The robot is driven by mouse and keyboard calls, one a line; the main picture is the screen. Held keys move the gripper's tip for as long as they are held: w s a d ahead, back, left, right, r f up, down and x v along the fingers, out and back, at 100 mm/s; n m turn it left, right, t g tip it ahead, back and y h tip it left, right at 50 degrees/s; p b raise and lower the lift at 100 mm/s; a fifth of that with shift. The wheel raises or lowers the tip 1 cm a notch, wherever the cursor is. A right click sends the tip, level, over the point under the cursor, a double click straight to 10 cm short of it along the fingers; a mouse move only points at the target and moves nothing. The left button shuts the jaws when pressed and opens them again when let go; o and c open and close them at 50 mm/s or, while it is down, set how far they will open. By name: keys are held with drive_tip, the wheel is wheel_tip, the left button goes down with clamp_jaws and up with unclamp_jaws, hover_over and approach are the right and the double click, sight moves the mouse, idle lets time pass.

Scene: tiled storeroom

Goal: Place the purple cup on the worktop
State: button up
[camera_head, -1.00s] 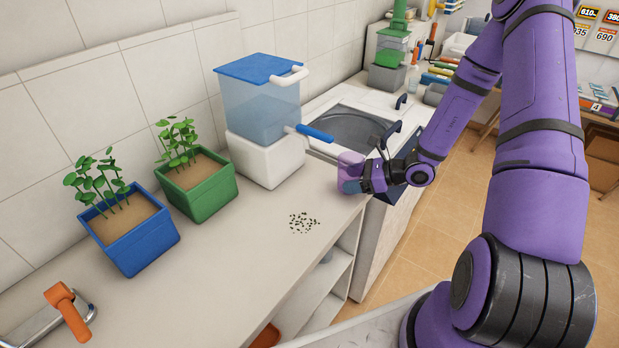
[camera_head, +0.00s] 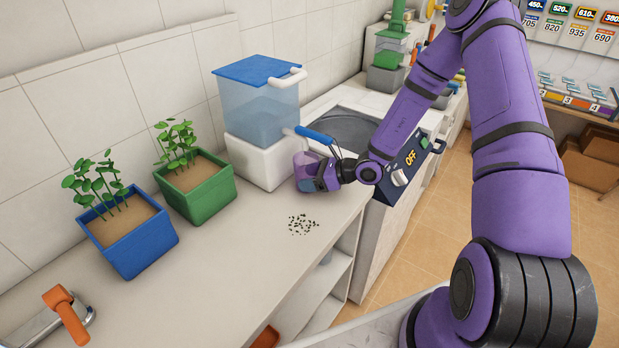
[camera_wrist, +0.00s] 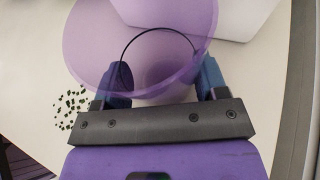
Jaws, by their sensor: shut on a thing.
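The purple cup (camera_head: 306,166) is see-through and is held by my gripper (camera_head: 318,180) at the right part of the worktop (camera_head: 230,262), beside the white base of the water dispenser. In the wrist view the cup (camera_wrist: 140,25) fills the top middle, with the blue fingers of my gripper (camera_wrist: 165,82) shut on its two sides. The cup looks upright or nearly so. I cannot tell whether its bottom touches the worktop.
A dispenser with a blue tank (camera_head: 260,105) and white base (camera_head: 262,162) stands behind the cup. Dark crumbs (camera_head: 303,224) lie in front. Green (camera_head: 200,195) and blue (camera_head: 135,240) planters stand left.

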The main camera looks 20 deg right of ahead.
drive_tip(key=shift+a+f, duration=0.1)
drive_tip(key=o, duration=0.9)
drive_tip(key=shift+o, duration=0.2)
drive_tip(key=shift+s+d+r, duration=0.1)
drive_tip(key=shift+d+r, duration=0.1)
drive_tip(key=v, duration=1.1)
drive_tip(key=shift+s+d, duration=0.15)
drive_tip(key=shift+d, duration=0.05)
